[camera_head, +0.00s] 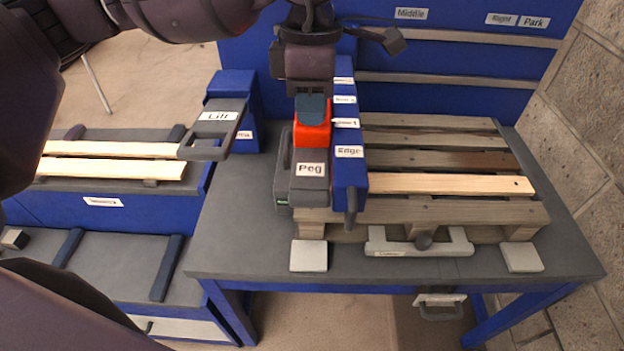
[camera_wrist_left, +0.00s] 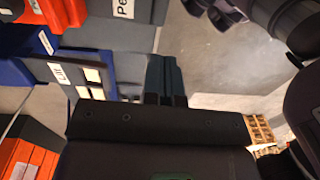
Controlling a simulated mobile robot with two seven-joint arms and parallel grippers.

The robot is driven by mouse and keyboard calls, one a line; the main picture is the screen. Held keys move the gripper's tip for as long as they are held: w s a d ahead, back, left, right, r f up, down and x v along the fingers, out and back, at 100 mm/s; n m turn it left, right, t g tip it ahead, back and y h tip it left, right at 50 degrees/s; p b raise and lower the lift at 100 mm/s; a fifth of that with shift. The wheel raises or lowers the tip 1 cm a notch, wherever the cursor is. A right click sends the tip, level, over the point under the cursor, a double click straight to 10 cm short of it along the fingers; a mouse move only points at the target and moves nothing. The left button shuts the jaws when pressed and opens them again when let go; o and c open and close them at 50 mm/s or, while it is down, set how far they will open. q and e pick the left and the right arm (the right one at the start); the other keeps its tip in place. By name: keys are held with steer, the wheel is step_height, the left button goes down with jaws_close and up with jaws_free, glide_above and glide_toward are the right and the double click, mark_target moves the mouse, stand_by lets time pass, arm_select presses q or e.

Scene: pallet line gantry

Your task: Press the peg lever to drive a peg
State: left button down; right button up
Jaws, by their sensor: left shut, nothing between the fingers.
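The peg unit is a grey block labelled Peg (camera_head: 310,185) on the near left end of the blue gantry. A red-orange pad (camera_head: 311,134), apparently the peg lever's, sits on top behind the label. My left gripper (camera_head: 311,108) points down from above, its shut dark fingers over the back of this pad. I cannot tell whether they touch it. The left wrist view shows the shut fingers (camera_wrist_left: 165,85) with nothing between them. Part of the Peg label (camera_wrist_left: 124,8) shows at that view's top. My right gripper is not in view.
A wooden pallet (camera_head: 440,210) lies right of the gantry on the grey table (camera_head: 240,235). The blue gantry beam (camera_head: 349,180) is labelled Edge. A Lift lever (camera_head: 215,130) stands to the left, near pale boards (camera_head: 110,168). Two white blocks flank a pale bracket (camera_head: 395,247) in front.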

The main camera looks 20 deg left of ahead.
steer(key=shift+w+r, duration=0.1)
arm_select(q)
steer(key=p, duration=0.1)
glide_toward(311, 192)
steer(key=f, duration=0.5)
steer(key=shift+s+d+f, duration=0.1)
steer(key=shift+s+f, duration=0.25)
steer(key=shift+f, duration=0.95)
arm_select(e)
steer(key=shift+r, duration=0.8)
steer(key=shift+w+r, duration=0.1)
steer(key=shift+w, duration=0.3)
